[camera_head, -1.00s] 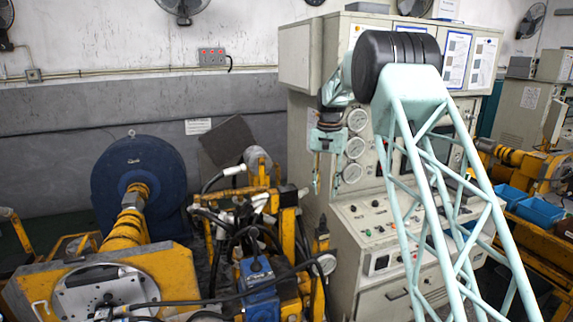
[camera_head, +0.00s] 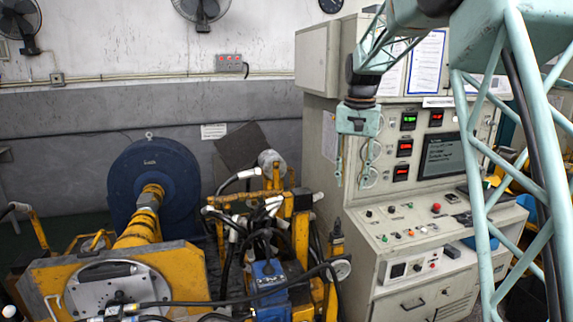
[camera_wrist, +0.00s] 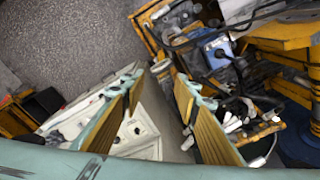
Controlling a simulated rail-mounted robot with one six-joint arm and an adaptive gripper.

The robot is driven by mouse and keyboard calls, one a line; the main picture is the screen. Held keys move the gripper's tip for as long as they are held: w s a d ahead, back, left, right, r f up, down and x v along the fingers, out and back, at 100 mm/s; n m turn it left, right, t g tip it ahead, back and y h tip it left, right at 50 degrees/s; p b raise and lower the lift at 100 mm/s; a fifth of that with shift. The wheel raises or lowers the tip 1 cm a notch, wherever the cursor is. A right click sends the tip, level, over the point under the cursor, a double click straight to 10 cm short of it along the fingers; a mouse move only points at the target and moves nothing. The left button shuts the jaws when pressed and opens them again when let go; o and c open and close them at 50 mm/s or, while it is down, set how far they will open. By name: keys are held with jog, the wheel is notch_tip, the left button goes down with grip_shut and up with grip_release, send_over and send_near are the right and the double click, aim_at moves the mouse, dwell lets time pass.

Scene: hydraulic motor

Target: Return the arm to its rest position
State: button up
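My gripper (camera_head: 352,180) hangs pointing down from the pale green arm, in front of the left part of the control cabinet's face in the head view. Its two thin fingers are apart with nothing between them. In the wrist view, my gripper (camera_wrist: 158,82) shows both fingers with yellow-brown inner pads and a clear gap. The arm reaches in from the upper right of the head view, and part of it is cut off at the top edge.
The control cabinet (camera_head: 400,235), with gauges, displays and buttons, stands behind my gripper. Left of it are the yellow hydraulic rig (camera_head: 300,225) with hoses, a blue motor housing (camera_head: 150,170) and a yellow machine with a round plate (camera_head: 110,280). Grey floor (camera_wrist: 60,45) shows in the wrist view.

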jog(key=s+r+n+t+b, duration=0.1)
jog(key=s+r+b, duration=0.15)
jog(key=s, duration=1.25)
jog(key=s+r+n+b, duration=0.15)
jog(key=s+b, duration=0.25)
jog(key=s, duration=1.1)
jog(key=s+f+n+t+b, duration=0.1)
jog(key=s+f+b, duration=0.2)
jog(key=s, duration=1.1)
jog(key=s+f+t+b, duration=0.1)
jog(key=s+f+b, duration=0.2)
jog(key=s+f, duration=0.6)
jog(key=s, duration=0.5)
jog(key=shift+s+d+f+n, duration=0.2)
jog(key=shift+s+n, duration=0.15)
jog(key=shift+s, duration=0.05)
